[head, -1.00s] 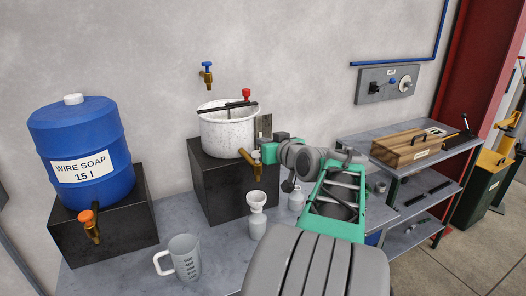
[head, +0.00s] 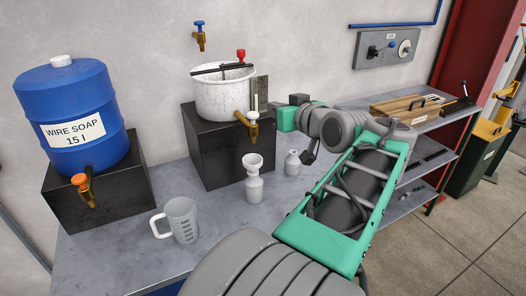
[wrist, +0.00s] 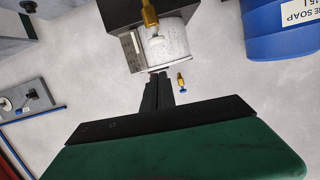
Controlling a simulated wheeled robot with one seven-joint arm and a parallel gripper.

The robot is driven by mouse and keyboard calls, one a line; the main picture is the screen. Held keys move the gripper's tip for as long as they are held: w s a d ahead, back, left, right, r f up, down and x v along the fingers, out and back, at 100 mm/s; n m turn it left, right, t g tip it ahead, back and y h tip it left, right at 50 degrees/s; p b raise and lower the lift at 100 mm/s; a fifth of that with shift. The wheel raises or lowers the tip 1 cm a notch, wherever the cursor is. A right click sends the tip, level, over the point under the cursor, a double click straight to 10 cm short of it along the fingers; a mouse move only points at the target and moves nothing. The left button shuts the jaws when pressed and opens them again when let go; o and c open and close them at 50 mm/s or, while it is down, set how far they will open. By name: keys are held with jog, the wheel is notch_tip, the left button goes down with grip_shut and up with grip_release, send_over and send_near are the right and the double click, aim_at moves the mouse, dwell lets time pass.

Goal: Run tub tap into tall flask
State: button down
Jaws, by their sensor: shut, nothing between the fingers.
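The tub (head: 222,98) is a white speckled pot on a black block. A brass tap (head: 250,123) with an upright pale handle (head: 255,103) sticks out of its front. The tub (wrist: 168,52) and its brass tap (wrist: 149,12) also show in the wrist view. A pale flask with a funnel-shaped top (head: 254,184) stands on the bench below the tap; I see no stream between them. A shorter flask (head: 292,163) stands to its right. My gripper (wrist: 158,76) is shut and empty, beside the tub and apart from the tap; its fingertips are hard to see in the head view.
A blue wire soap drum (head: 72,105) with an orange-handled tap (head: 84,188) stands on a black block at left. A measuring jug (head: 180,221) is at the bench front. A blue-handled wall tap (head: 200,36) is above the tub. A wooden box (head: 405,105) lies on the right shelf.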

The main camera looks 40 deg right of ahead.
dwell(0.4)
jog(key=r+p, duration=0.1)
jog(key=p, duration=0.2)
jog(key=shift+s+r, duration=0.1)
jog(key=shift+r, duration=0.1)
jog(key=p, duration=0.4)
send_over(253, 119)
jog(key=s, duration=0.3)
jog(key=f, duration=0.6)
jog(key=shift+w+d+f+p, duration=0.1)
jog(key=shift+w+p, duration=0.3)
